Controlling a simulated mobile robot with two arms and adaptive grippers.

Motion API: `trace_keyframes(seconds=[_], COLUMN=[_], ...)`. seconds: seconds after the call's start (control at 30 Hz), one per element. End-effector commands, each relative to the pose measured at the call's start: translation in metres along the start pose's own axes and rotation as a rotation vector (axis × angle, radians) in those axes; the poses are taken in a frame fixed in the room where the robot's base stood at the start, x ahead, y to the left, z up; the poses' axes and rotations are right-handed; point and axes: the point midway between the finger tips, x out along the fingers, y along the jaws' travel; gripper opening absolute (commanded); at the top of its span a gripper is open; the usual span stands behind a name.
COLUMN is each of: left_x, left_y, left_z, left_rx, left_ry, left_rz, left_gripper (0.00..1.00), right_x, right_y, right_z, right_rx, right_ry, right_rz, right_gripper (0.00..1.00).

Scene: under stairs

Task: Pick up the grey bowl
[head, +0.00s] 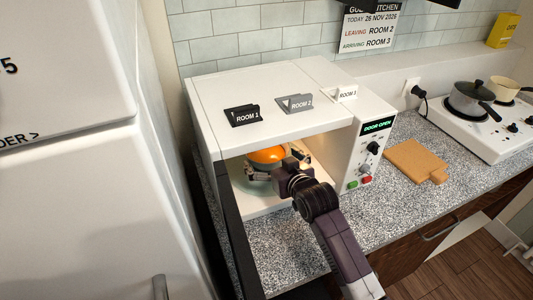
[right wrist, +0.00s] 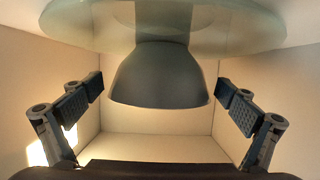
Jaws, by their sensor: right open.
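The grey bowl (right wrist: 160,72) stands inside the open microwave (head: 270,98) on a glass turntable (right wrist: 70,28). In the head view its orange contents (head: 268,154) show, and its side is partly hidden by my right gripper (head: 274,172). In the right wrist view the picture is upside down, with the turntable at the top. My right gripper reaches into the microwave with its fingers open, one on each side of the bowl, with a gap between each finger and the bowl. My left gripper is not in view.
The microwave door (head: 236,235) hangs open at the left, beside my right arm. Room labels stand on the microwave's top. A cutting board (head: 412,160) and a hob with pots (head: 470,99) are to the right. A white fridge (head: 75,190) is at the left.

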Motion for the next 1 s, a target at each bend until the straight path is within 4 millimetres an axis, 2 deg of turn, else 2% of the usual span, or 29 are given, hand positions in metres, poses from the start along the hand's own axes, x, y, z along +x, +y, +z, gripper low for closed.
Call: trace_keyframes(seconds=[0.07,0.23,0.37,0.57,1.0], left_x=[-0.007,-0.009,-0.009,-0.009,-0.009], left_y=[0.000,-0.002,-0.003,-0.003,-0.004], left_z=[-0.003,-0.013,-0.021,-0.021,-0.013], left_rx=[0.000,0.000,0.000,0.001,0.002], left_ry=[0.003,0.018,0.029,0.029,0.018], left_rz=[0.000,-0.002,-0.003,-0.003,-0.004], left_gripper=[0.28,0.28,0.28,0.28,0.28], right_x=[0.010,0.027,0.032,0.033,0.032], right_y=[-0.001,-0.001,-0.001,-0.001,-0.001], right_z=[-0.005,-0.003,-0.002,-0.002,-0.002], right_rx=[0.000,0.000,0.000,0.000,0.000], right_ry=[-0.001,0.000,0.001,0.002,0.001], right_rz=[-0.001,0.000,-0.001,-0.001,0.000], right_gripper=[1.00,1.00,1.00,1.00,0.54])
